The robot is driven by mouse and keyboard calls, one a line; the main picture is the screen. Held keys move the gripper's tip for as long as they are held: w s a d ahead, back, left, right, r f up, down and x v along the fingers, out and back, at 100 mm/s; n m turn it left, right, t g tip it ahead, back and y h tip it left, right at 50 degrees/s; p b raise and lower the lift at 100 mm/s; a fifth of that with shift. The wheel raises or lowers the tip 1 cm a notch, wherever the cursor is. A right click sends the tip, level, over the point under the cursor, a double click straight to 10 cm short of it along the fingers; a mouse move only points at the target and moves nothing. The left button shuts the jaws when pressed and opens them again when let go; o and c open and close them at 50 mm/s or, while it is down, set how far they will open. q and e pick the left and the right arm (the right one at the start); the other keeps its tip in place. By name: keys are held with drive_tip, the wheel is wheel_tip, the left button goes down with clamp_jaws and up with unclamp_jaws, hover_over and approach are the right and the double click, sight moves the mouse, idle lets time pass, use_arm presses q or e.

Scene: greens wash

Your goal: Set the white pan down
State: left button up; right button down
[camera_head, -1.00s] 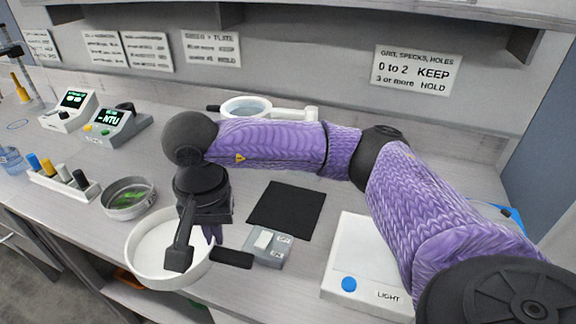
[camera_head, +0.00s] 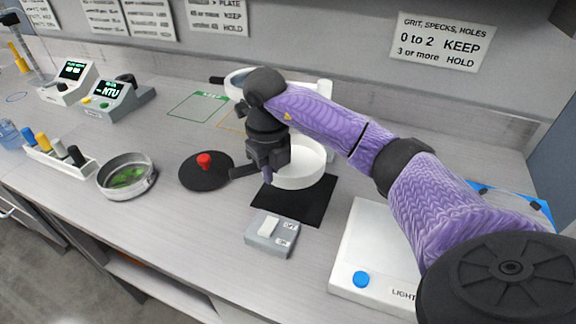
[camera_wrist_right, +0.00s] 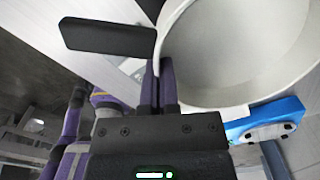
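The white pan (camera_head: 302,172) is round and shallow. It shows over the back part of the black mat (camera_head: 310,208); I cannot tell whether its base touches the mat. My right gripper (camera_head: 268,172) is at the pan's left side in the head view. In the right wrist view its two fingers (camera_wrist_right: 159,85) are close together at the rim of the pan (camera_wrist_right: 235,50), shut on it. A flat black piece (camera_wrist_right: 108,38) sticks out beside the rim. The arm hides part of the pan's back. My left gripper is not in view.
A grey switch box (camera_head: 271,236) stands in front of the mat, and a white light box (camera_head: 362,240) to its right. A black disc with a red knob (camera_head: 204,162) and a metal sieve with greens (camera_head: 126,176) lie to the left. Another white pan (camera_head: 236,88) stands behind.

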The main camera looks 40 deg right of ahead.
sight(272, 208)
wheel_tip(272, 208, down, 8)
drive_tip(key=shift+r+b, duration=0.1)
drive_tip(key=shift+b, duration=0.7)
drive_tip(key=shift+r, duration=0.1)
